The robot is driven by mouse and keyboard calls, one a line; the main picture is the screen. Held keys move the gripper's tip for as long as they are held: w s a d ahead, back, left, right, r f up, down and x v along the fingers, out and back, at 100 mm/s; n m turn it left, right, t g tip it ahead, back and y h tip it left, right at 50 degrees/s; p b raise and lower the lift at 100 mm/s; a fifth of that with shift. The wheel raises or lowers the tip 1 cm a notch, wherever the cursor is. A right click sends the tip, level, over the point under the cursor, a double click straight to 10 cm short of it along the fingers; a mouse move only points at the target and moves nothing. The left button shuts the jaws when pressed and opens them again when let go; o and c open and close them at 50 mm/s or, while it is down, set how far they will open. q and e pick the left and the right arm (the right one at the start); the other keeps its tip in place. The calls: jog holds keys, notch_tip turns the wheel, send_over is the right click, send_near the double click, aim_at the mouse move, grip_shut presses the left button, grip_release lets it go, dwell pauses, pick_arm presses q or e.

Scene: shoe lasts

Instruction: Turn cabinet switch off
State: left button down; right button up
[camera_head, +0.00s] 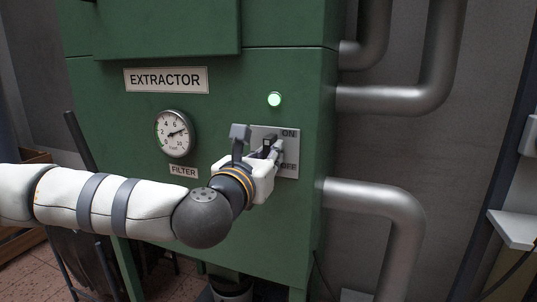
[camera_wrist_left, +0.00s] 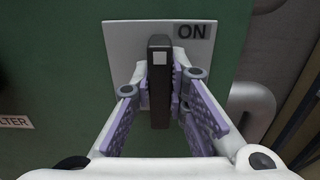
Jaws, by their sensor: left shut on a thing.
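The green extractor cabinet (camera_head: 230,70) carries a grey switch plate (camera_head: 291,152) on its front, lettered ON at the top and OFF lower down. A lit green lamp (camera_head: 275,99) is above the plate. In the left wrist view, the dark switch lever (camera_wrist_left: 159,100) stands out from the plate, with a light square near its upper end. My left gripper (camera_head: 270,150) is shut on the lever, with purple finger pads on both sides of it. The gripper partly hides the lever and plate in the head view, so its exact angle is unclear. My right gripper is out of view.
A round gauge (camera_head: 174,133) sits on the cabinet left of the switch, above a FILTER label (camera_head: 184,171). Thick grey pipes (camera_head: 385,198) leave the cabinet's right side. A dark folded object (camera_head: 82,245) stands at lower left.

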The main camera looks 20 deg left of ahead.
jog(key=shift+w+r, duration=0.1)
pick_arm(q)
jog(key=m, duration=0.1)
jog(key=m+p, duration=0.1)
jog(key=shift+d+r+m+p, duration=0.1)
jog(key=shift+r+m+p, duration=0.2)
jog(key=shift+m, duration=0.1)
jog(key=m+p, duration=0.1)
jog(key=m, duration=0.1)
jog(key=shift+d+m, duration=0.1)
jog(key=shift+m, duration=0.3)
jog(key=m+p, duration=0.3)
jog(key=m, duration=0.3)
jog(key=shift+d+f, duration=0.1)
jog(key=m+p, duration=0.2)
jog(key=m, duration=0.2)
jog(key=shift+f, duration=0.2)
jog(key=shift+f+m, duration=0.25)
jog(key=shift+m, duration=0.85)
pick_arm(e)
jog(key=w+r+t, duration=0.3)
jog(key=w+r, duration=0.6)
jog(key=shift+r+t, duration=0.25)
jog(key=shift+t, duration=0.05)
pick_arm(q)
jog(key=shift+p, duration=0.3)
